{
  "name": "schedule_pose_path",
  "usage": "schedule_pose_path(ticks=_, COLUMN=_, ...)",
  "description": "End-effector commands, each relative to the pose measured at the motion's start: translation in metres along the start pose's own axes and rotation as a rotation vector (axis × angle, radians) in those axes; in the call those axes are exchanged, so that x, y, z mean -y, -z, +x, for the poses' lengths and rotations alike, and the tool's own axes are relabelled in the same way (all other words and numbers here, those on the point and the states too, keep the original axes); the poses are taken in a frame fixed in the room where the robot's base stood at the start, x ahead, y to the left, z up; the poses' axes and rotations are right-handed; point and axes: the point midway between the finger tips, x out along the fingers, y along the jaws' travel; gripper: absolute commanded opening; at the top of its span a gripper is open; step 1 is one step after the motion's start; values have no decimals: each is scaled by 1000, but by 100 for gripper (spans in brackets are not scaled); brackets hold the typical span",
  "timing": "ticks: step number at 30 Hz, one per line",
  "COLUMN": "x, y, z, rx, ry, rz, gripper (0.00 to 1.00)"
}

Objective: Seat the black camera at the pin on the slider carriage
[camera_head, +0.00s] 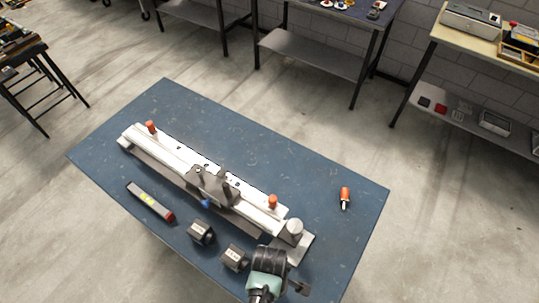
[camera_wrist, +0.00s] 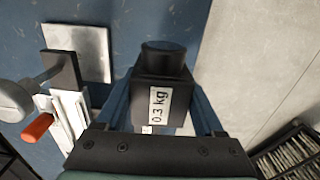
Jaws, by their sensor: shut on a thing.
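A black camera (camera_wrist: 163,75) with a round lens and a white "0.3 kg" label fills the middle of the wrist view. My gripper (camera_wrist: 162,95) is shut on it, one finger along each side. In the head view my gripper (camera_head: 288,278) is at the table's near right edge; the camera is mostly hidden there. The slider (camera_head: 177,158) lies across the blue table, with its dark carriage (camera_head: 213,186) near mid-rail and a blue knob (camera_head: 206,204) on the near side. The pin is too small to make out. The carriage is well apart from my gripper.
Two labelled black blocks (camera_head: 201,232) (camera_head: 235,257) stand between my gripper and the slider's near side. A level-like bar (camera_head: 150,202) lies left of them. An orange-handled tool (camera_head: 345,197) lies right.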

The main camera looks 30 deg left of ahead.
Motion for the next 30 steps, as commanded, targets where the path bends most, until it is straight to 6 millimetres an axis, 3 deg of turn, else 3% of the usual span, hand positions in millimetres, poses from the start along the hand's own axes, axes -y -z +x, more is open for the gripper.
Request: schedule_pose_path(ticks=30, x=0, y=0, z=-63, rx=0, ry=-1, rz=0, gripper=40)
